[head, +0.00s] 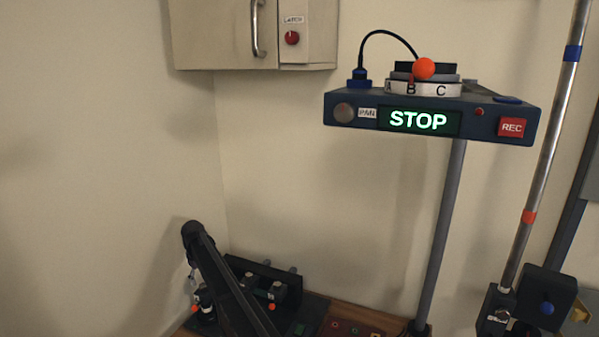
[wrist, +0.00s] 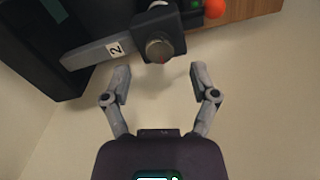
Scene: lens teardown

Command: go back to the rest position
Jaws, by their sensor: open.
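My gripper (wrist: 160,80) is open in the wrist view, its two grey fingers spread wide with nothing between them. Just beyond the fingertips is a dark block with a round silver knob (wrist: 158,50), apart from both fingers. A grey bar with a "2" label (wrist: 116,48) runs to the left of that block. In the head view my dark arm slants across the lower left in front of the bench equipment. I cannot make out the gripper clearly there.
A dark blue console (head: 490,118) showing "STOP" stands on a grey post, with an A-B-C dial (head: 440,89) on top. A cabinet (head: 210,35) hangs at upper left. A banded metal pole (head: 545,140) stands at right. Low bench equipment (head: 292,285) lies beside my arm.

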